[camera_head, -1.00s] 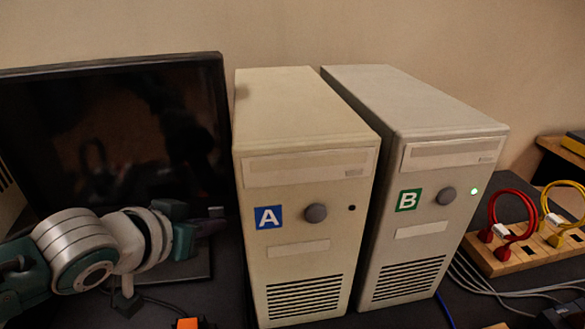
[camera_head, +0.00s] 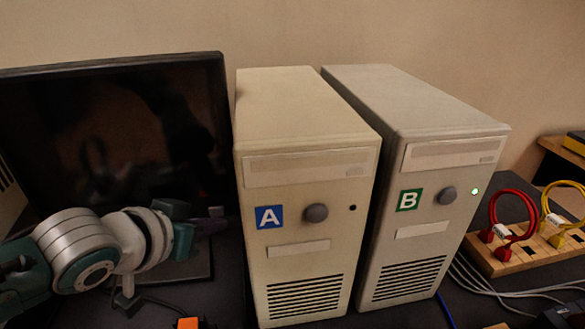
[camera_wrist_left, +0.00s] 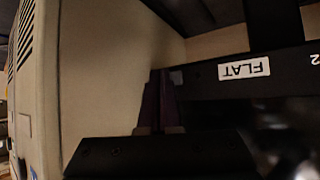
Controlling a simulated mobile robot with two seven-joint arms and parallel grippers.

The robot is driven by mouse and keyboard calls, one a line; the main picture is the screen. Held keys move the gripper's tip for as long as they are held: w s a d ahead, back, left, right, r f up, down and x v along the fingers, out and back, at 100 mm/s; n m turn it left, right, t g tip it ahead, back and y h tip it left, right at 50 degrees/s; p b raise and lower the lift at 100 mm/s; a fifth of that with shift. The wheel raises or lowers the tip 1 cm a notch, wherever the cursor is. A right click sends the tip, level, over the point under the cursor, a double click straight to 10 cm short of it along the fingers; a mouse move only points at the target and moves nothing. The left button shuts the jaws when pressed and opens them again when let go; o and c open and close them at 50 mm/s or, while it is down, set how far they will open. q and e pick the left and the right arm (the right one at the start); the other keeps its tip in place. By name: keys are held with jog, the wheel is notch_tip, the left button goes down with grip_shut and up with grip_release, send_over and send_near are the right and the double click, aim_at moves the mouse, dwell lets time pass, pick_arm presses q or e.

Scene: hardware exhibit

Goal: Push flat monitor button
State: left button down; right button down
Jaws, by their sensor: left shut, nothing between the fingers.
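The black flat monitor (camera_head: 222,110) stands at the left in the head view, screen dark. In the left wrist view its lower bezel (camera_wrist_left: 205,78) bears a white FLAT label (camera_wrist_left: 244,69). A small grey square (camera_wrist_left: 177,77), which looks like its button, sits at the bezel's end; it also shows in the head view (camera_head: 216,211). My left gripper (camera_head: 222,222) is shut and empty at the monitor's lower right corner. In the left wrist view its dark fingertips (camera_wrist_left: 161,75) lie right beside the grey square; I cannot tell whether they touch. My right gripper is not in view.
Computer tower A (camera_head: 300,115) stands close to the right of the left gripper. Tower B (camera_head: 415,105) stands beside it, green light on. A wooden board (camera_head: 505,258) with red and yellow cables is at the right. An orange object (camera_head: 188,323) lies at the front.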

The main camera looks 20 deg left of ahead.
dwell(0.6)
pick_arm(q)
jog(key=shift+w+a, duration=0.25)
jog(key=shift+w, duration=0.1)
jog(key=shift+w+a, duration=0.1)
jog(key=shift+w, duration=0.05)
dwell(0.4)
jog(key=shift+s+d+p, duration=0.35)
jog(key=shift+s+p, duration=0.05)
jog(key=shift+s, duration=0.15)
jog(key=shift+s+d+p, duration=0.5)
jog(key=shift+s+p, duration=0.05)
jog(key=shift+s, duration=0.3)
jog(key=shift+s+d+p, duration=0.55)
jog(key=shift+s, duration=0.3)
jog(key=shift+s+d+p, duration=0.5)
jog(key=shift+s+p, duration=0.05)
jog(key=shift+s, duration=0.3)
